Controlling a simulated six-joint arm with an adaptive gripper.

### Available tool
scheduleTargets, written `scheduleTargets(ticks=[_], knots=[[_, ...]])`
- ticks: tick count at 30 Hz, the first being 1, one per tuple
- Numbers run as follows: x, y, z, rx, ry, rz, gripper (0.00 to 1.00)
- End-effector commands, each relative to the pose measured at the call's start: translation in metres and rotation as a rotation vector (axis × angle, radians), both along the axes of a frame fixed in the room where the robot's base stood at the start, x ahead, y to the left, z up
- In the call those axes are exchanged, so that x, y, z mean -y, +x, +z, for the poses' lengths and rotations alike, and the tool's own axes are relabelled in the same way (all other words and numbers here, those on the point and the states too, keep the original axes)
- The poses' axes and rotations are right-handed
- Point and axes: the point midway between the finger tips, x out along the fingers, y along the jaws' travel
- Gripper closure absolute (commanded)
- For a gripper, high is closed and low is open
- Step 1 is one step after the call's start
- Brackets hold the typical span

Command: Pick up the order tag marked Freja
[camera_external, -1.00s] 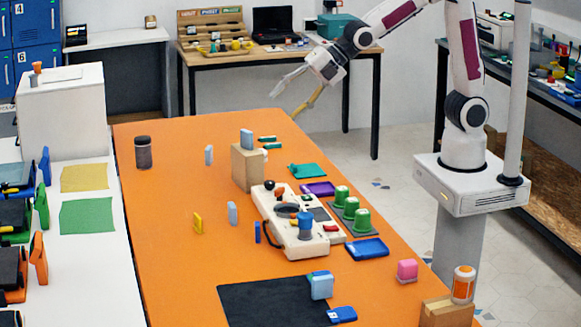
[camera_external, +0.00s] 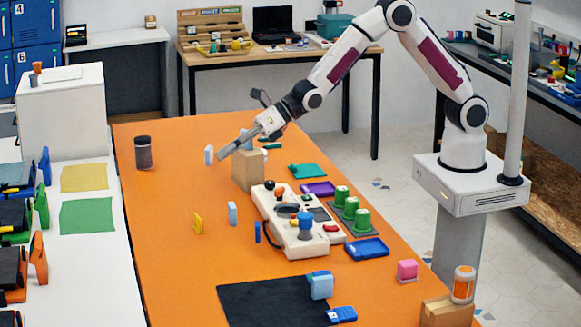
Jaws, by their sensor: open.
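My gripper (camera_external: 222,154) is open and tilted down to the left. Its tips are just right of the pale blue-white tag, in front of or above the wooden block (camera_external: 248,175). I cannot tell whether they touch the tag.
A white control box (camera_external: 288,238) with knobs stands mid-table, beside green-topped cylinders (camera_external: 351,207) and a blue tray (camera_external: 367,249). A dark jar (camera_external: 143,152) stands at the back left. A black mat (camera_external: 262,305) lies in front. The table's left middle is clear.

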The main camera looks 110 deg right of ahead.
Motion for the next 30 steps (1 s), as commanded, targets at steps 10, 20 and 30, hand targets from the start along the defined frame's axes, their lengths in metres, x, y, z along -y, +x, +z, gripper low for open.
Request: scheduleTargets(ticks=[10,20,30], knots=[[-0.014,0.037,-0.059,0.108,-0.286,0.204,0.47],[-0.021,0.049,-0.080,0.162,-0.408,0.283,0.47],[-0.021,0.048,-0.081,0.162,-0.410,0.284,0.47]])
